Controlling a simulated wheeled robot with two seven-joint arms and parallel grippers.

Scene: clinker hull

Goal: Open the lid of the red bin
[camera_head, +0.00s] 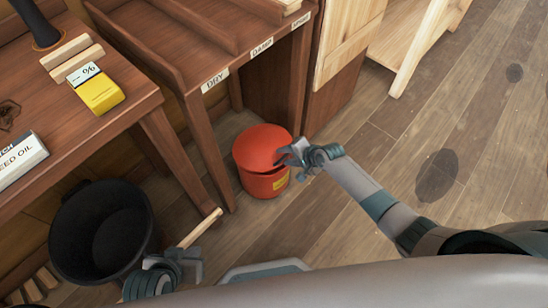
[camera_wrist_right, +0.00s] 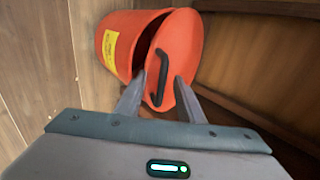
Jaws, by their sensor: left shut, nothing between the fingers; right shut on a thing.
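The red bin (camera_head: 258,186) stands on the floor by the bench leg, with a yellow label on its side. Its round red lid (camera_head: 258,143) is tilted, with a dark gap between it and the rim. In the right wrist view the lid (camera_wrist_right: 184,45) is apart from the body (camera_wrist_right: 122,40) on one side. My right gripper (camera_head: 284,157) is at the lid, shut on its black handle (camera_wrist_right: 160,68), which lies between the fingers. My left gripper (camera_head: 185,262) is shut and empty at the lower left, away from the bin.
A black bucket (camera_head: 75,240) stands on the floor at the left. A wooden stick (camera_head: 202,227) is beside my left gripper. The bench (camera_head: 180,45) with labelled sections rises close behind the bin. The wooden floor (camera_head: 450,130) to the right is open.

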